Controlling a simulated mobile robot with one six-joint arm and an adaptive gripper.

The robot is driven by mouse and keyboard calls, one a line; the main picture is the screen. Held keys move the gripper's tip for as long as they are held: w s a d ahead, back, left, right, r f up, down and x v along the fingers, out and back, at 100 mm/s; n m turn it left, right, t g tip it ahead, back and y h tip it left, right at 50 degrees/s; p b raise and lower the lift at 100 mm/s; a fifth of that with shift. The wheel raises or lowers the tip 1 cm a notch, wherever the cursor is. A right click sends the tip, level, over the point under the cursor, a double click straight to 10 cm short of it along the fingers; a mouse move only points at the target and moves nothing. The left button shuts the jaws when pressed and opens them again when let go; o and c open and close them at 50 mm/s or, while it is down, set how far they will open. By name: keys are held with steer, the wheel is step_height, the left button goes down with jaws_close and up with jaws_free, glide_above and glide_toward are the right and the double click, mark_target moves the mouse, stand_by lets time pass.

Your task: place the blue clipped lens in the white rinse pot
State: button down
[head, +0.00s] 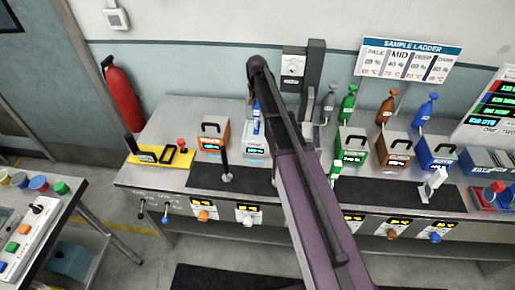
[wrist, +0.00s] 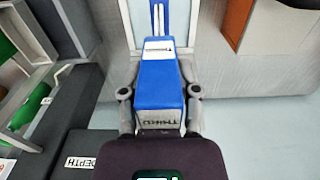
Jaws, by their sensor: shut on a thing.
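The blue clipped lens (wrist: 158,85) is between the two fingers of my gripper (wrist: 158,93) in the wrist view, which are shut on it. In the head view the blue clip (head: 257,112) shows just left of my arm, above the white rinse pot (head: 256,149). The pot stands on the bench between the orange and green pots, partly hidden by the clip and my arm. In the wrist view a pale frame (wrist: 184,22) lies beyond the clip and seems to be the pot. The lens end is hard to make out, so I cannot tell whether it is inside.
The orange pot (head: 213,135) is left of the white one; green (head: 352,148), brown (head: 394,150) and blue (head: 436,153) pots stand to the right. A yellow tray (head: 152,154) lies at the bench's left end. Coloured bottles stand behind. A dark mat (head: 395,194) covers the front.

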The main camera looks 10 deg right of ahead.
mark_target(257, 118)
stand_by(0.4)
step_height(257, 118, down, 6)
steer(key=b, duration=0.6)
steer(key=shift+f, duration=0.25)
steer(key=shift+f+b, duration=1.8)
steer(key=shift+b, duration=0.2)
steer(key=shift+f, duration=0.15)
steer(key=shift+c, duration=1.7)
jaws_free()
steer(key=shift+r, duration=0.2)
step_height(257, 118, up, 12)
steer(key=p, duration=1.2)
